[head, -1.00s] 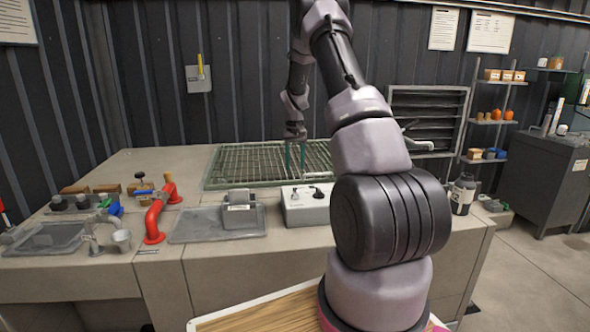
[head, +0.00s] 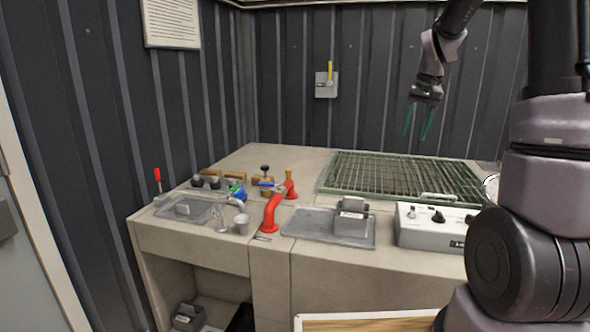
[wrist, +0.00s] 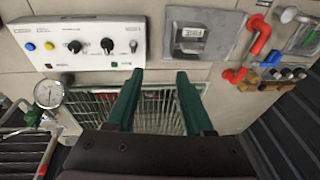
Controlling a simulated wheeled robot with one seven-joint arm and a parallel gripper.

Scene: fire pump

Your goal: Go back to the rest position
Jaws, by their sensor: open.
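My gripper (head: 418,122) hangs in the air above the far side of the counter, in front of the dark corrugated wall. Its two green fingers point down and are spread apart, with nothing between them. In the wrist view the open fingers (wrist: 158,100) show above the green wire grating (wrist: 160,112), apart from everything.
A concrete counter (head: 310,270) carries a grey control box (head: 425,233), a metal plate with a grey box (head: 352,217), a red pipe (head: 272,211), a cup (head: 242,223) and a shallow tray (head: 184,211). A pressure gauge (wrist: 48,92) stands near the grating. Air above the counter is free.

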